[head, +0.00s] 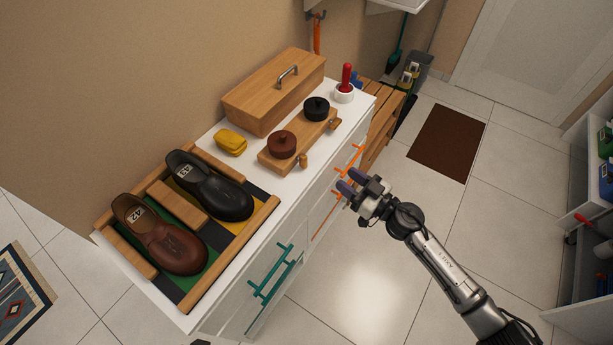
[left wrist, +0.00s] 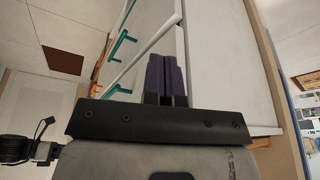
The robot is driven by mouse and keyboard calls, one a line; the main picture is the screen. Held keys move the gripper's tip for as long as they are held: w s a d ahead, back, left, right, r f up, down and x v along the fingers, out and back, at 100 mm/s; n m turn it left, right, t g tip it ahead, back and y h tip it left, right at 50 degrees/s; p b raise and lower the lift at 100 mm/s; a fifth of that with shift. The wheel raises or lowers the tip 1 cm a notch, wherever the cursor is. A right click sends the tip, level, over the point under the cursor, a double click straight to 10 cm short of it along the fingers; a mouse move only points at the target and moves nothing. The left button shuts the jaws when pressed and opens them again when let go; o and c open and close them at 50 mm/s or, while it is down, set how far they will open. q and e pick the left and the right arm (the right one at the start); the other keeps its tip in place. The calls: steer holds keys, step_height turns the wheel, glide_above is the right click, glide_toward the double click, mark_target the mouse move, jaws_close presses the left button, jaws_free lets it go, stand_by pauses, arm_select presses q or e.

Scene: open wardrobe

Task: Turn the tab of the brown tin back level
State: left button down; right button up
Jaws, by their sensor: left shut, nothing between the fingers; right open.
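The brown tin (head: 282,144) sits on a wooden board (head: 270,158) on the white cabinet top. A small wooden tab (head: 304,160) stands at the board's front edge beside the brown tin; its exact tilt is too small to tell. A black tin (head: 316,108) sits farther along the same board, with a similar tab (head: 334,124) by it. My right gripper (head: 349,184) is open and empty, in front of the cabinet and to the right of the brown tin. My left gripper (left wrist: 166,62) is shut and empty in the left wrist view, near the white cabinet front.
A brown and a black shoe lie in a wooden tray (head: 238,254) at the left. A yellow object (head: 231,141), a wooden box (head: 274,92) and a red-handled item (head: 345,88) share the top. Teal (head: 272,276) and orange (head: 352,158) handles stick out from the cabinet front.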

mark_target(307, 162)
arm_select(q)
step_height(307, 162, down, 7)
steer(key=b, duration=0.6)
steer(key=shift+f, duration=0.15)
arm_select(e)
steer(key=w+a+f, duration=0.1)
steer(key=w+a, duration=0.2)
steer(key=w+a+f+n+g, duration=0.1)
steer(key=w+a, duration=0.1)
steer(key=a, duration=0.2)
steer(key=w+a+f+g, duration=0.1)
steer(key=w+a, duration=0.2)
steer(key=a, duration=0.1)
steer(key=shift+w+y, duration=0.3)
steer(key=shift+y, duration=0.1)
arm_select(q)
steer(key=shift+d, duration=0.15)
arm_select(e)
jaws_close()
